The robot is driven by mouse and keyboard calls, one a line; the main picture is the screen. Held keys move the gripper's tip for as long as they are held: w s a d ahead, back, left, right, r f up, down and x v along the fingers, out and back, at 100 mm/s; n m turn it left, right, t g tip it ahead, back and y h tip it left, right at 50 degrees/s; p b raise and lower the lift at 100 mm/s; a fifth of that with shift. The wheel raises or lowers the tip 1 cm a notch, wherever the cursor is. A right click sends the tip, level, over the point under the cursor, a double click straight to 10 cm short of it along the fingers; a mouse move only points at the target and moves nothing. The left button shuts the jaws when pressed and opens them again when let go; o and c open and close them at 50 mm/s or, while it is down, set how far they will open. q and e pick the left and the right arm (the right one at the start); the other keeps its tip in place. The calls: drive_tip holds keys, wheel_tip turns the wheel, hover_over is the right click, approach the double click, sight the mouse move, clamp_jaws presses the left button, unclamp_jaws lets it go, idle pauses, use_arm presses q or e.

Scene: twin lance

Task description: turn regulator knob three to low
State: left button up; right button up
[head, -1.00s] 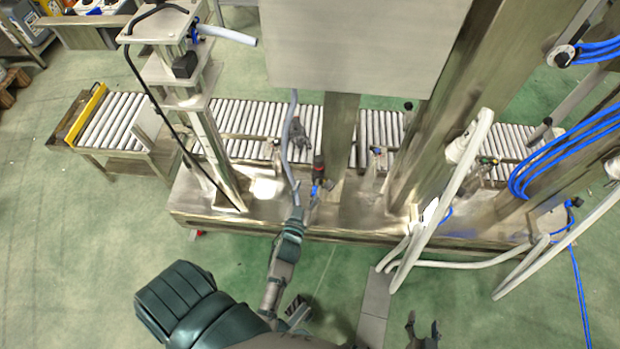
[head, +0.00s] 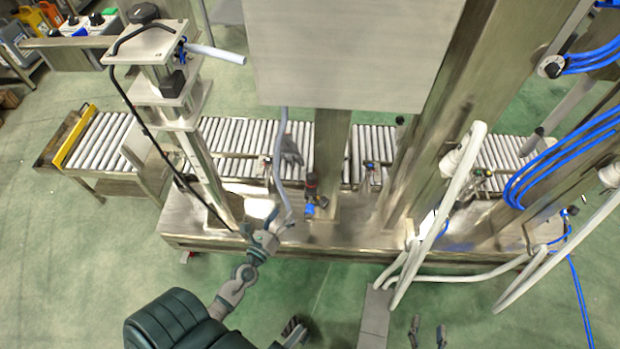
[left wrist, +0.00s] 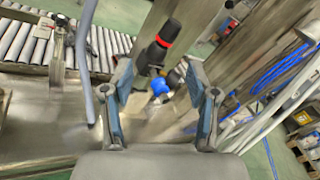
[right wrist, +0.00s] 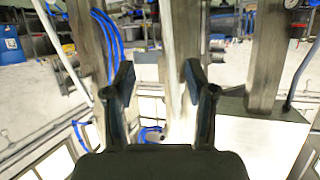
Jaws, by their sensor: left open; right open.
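A regulator with a black knob and red band (head: 312,182) and a blue body stands on the machine's metal base in the head view. In the left wrist view the black knob (left wrist: 163,42) rises beyond the fingertips, apart from them. My left gripper (head: 280,222) is open and empty, left of and nearer than this regulator; its fingers also show in the left wrist view (left wrist: 159,82). Smaller regulators stand further right, one by the rollers (head: 370,167) and one beyond (head: 481,173). I cannot tell which is number three, nor read any settings. My right gripper (head: 428,330) is open and empty.
A grey hose (head: 281,150) hangs close to my left gripper. A metal post (head: 328,150), white pipes (head: 440,235) and blue tubes (head: 560,160) stand around the base. The roller conveyor (head: 230,135) runs behind. Green floor in front is mostly clear.

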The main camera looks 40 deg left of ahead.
use_arm(q)
drive_tip(key=m+h, duration=0.1)
drive_tip(key=m, duration=0.5)
approach(309, 181)
drive_tip(key=w, duration=0.2)
drive_tip(key=shift+m+h, duration=0.3)
drive_tip(key=shift+m, duration=0.1)
drive_tip(key=w, duration=0.2)
drive_tip(key=w+b, duration=0.1)
drive_tip(key=w, duration=0.2)
drive_tip(key=w+a, duration=0.1)
drive_tip(key=w, duration=0.2)
drive_tip(key=shift+f, duration=0.2)
drive_tip(key=shift+w+r, duration=0.1)
drive_tip(key=shift+w, duration=0.55)
drive_tip(key=shift+a, duration=0.1)
use_arm(e)
drive_tip(key=r+t, duration=0.1)
drive_tip(key=w+r+t, duration=0.1)
drive_tip(key=r+t+y, duration=0.1)
drive_tip(key=r, duration=0.1)
drive_tip(key=shift+w+a, duration=0.4)
